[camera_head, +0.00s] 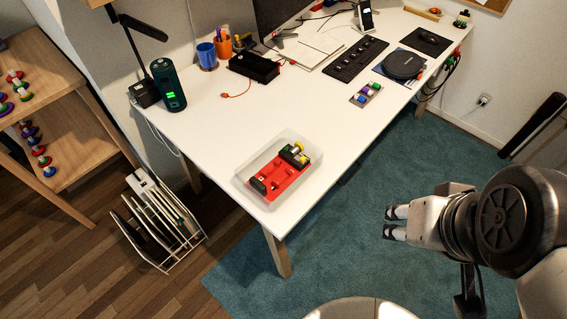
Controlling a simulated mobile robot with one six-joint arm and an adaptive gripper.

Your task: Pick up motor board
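A red board (284,186) with black blocks and a yellow-and-grey part lies in a translucent white tray (249,167) at the near corner of the white table. It looks like the motor board, though no label is readable. A smaller grey board with purple, green and red pieces (366,93) lies farther back near the table's right edge. My gripper (391,222) is at the right, off the table and over the teal carpet, pointing left. It is well apart from both boards. Its two fingers sit close together, and whether a gap lies between them is unclear.
The white table (316,124) is bare around the tray. Behind are a dark green cylinder (168,85), blue cup (207,56), black box (254,68), keyboard (355,60) and round black device (403,64). A wooden shelf (72,118) and white rack (160,220) stand left.

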